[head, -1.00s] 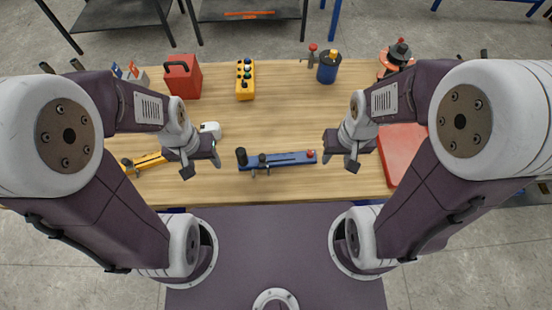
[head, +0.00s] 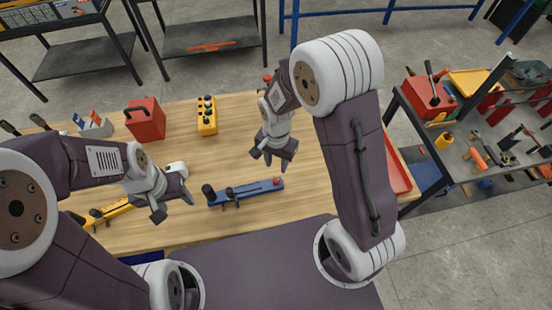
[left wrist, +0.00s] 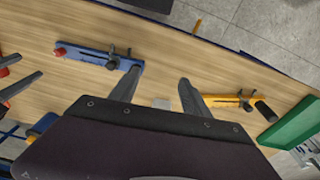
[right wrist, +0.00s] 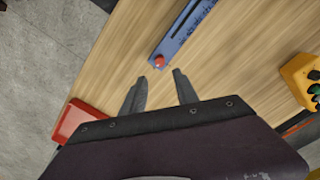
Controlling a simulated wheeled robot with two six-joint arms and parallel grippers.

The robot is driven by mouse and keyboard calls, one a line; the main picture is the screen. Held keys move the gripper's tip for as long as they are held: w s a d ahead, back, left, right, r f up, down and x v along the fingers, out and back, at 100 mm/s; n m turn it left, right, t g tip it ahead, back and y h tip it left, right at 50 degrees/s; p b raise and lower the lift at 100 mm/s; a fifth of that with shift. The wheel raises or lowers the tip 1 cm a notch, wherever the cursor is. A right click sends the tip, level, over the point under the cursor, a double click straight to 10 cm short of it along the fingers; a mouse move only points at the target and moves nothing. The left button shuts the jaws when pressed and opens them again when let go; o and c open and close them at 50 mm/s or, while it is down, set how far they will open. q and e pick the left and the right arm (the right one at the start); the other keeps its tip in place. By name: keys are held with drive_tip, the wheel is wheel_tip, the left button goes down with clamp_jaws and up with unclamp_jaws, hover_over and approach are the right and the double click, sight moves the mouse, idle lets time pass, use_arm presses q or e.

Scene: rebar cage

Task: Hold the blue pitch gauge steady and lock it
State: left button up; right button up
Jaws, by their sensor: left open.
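The blue pitch gauge (head: 255,190) lies flat on the wooden table, with black knobs at its left end and a red button (head: 277,181) at its right end. The gauge also shows in the left wrist view (left wrist: 88,54) and, partly, in the right wrist view (right wrist: 184,35). My left gripper (head: 174,206) is open and empty, left of the gauge's knob end and apart from it. My right gripper (head: 270,160) is open and empty, behind the gauge's red end; its fingers (right wrist: 160,76) show apart and do not touch the gauge.
A yellow gauge (head: 108,212) lies at the left, partly behind my left arm. A red box (head: 146,121) and a yellow button box (head: 207,116) stand at the back. A red tray (head: 398,170) is at the right edge. The table between gauge and boxes is mostly clear.

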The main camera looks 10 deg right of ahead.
use_arm(q)
drive_tip(key=a, duration=0.1)
drive_tip(key=m+g, duration=0.1)
drive_tip(key=m, duration=1.4)
hover_over(209, 193)
drive_tip(key=w, duration=0.2)
wheel_tip(209, 193, down, 7)
drive_tip(key=shift+a+r, duration=0.1)
drive_tip(key=shift+a, duration=0.05)
drive_tip(key=shift+s, duration=0.15)
drive_tip(key=shift+s+a+f, duration=0.1)
drive_tip(key=shift+s+f, duration=0.05)
drive_tip(key=shift+f, duration=0.05)
wheel_tip(209, 193, down, 8)
drive_tip(key=shift+r, duration=0.2)
drive_tip(key=shift+f, duration=0.5)
clamp_jaws()
